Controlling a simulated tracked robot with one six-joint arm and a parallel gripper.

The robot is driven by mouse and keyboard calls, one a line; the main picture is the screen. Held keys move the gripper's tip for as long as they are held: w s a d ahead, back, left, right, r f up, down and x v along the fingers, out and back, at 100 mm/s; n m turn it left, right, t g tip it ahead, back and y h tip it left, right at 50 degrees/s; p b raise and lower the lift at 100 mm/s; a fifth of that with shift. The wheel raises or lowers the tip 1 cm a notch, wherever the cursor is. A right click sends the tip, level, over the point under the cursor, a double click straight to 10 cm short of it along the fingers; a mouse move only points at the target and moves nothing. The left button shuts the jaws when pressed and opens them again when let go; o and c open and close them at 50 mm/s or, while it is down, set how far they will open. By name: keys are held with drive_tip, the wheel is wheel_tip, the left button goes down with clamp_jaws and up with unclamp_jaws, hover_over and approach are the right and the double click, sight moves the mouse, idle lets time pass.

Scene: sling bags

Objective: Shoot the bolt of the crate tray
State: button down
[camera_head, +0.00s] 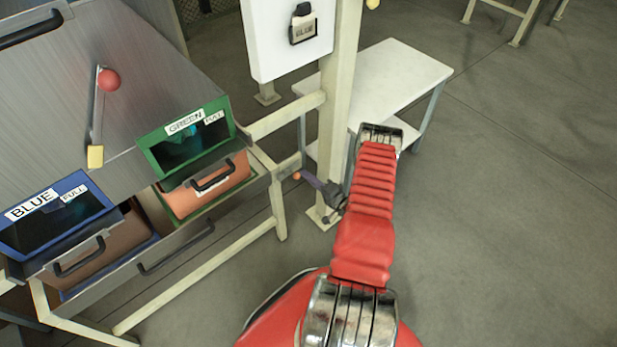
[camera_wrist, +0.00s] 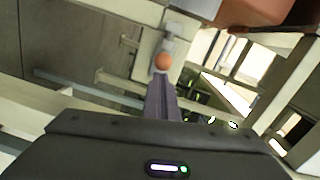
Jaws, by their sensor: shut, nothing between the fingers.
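The crate tray (camera_head: 190,246) is the long grey drawer under the two bins, with a black handle on its front; it looks pushed in. A small orange ball knob (camera_head: 297,176) shows near the bench frame's right end; in the wrist view the knob (camera_wrist: 163,61) sits before a pale grey fitting (camera_wrist: 171,44), seemingly the bolt. My gripper (camera_head: 308,179) is shut and empty, its dark purple fingers pointing at the knob. In the wrist view the fingertips (camera_wrist: 161,82) lie just below the knob; I cannot tell whether they touch. The bolt's bar is largely hidden.
A green-framed bin (camera_head: 222,112) and a blue-framed bin (camera_head: 92,185) sit above the tray, with orange crates below them. A red-knobbed lever (camera_head: 108,80) is on the bench top. A pale post (camera_head: 338,90) stands close to my arm, with a white table (camera_head: 400,75) behind. Floor at right is clear.

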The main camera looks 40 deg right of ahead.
drive_tip(key=s+d+r, duration=0.1)
drive_tip(key=s+d, duration=0.2)
drive_tip(key=s, duration=0.8)
drive_tip(key=shift+d, duration=0.35)
drive_tip(key=shift+w+m, duration=0.1)
drive_tip(key=shift+m, duration=0.2)
